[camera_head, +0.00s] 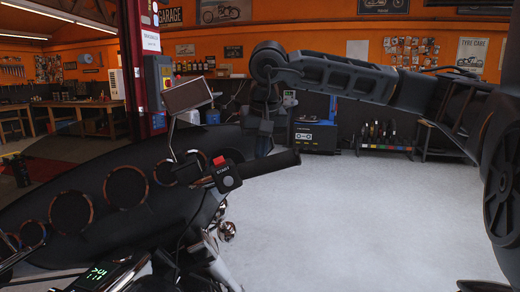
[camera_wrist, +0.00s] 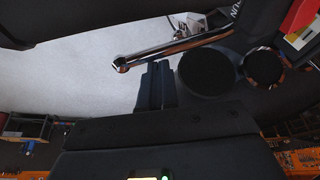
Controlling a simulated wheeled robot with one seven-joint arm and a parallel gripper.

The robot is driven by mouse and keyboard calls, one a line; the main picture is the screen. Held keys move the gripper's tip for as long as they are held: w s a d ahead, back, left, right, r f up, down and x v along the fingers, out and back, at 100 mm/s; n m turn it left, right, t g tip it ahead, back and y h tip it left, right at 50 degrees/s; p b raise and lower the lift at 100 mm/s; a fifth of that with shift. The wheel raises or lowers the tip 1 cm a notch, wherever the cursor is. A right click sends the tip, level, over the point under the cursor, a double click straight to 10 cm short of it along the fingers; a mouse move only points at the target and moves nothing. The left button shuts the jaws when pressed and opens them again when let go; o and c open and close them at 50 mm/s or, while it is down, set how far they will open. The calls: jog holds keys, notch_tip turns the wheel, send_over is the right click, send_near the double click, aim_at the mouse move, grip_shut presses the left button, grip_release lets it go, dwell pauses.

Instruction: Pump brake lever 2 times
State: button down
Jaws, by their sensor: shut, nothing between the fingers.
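The brake lever (camera_wrist: 175,48) is a slim chrome bar with a rounded end in the wrist view. My gripper (camera_wrist: 155,68) has its two dark fingers together, with nothing between them. The fingertips appear right at the lever's edge, near its outer half; I cannot tell whether they touch it. In the head view, my gripper (camera_head: 263,143) hangs just behind the black handlebar grip (camera_head: 268,163), and the lever is hidden or too dark to make out. The grip also crosses the top of the wrist view (camera_wrist: 80,18).
The switch housing (camera_head: 224,175) with a red button sits at the grip's inner end. A mirror (camera_head: 186,96) stands on a stem left of my gripper. The dark fairing with round gauges (camera_head: 126,187) fills the left. Open grey floor (camera_head: 370,215) lies to the right.

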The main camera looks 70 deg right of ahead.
jog(key=shift+s+a+f+b, duration=0.2)
jog(key=shift+a+b, duration=0.1)
jog(key=shift+b, duration=0.6)
jog(key=a+b, duration=0.1)
jog(key=s+a+b, duration=0.1)
jog(key=b, duration=0.1)
jog(key=a+b, duration=0.1)
jog(key=shift+s+r+b, duration=0.2)
jog(key=shift+r+b, duration=0.05)
jog(key=shift+b, duration=0.05)
jog(key=shift+r, duration=0.1)
jog(key=v, duration=0.7)
jog(key=shift+r+b, duration=0.3)
jog(key=shift+r, duration=0.05)
jog(key=shift+d, duration=0.1)
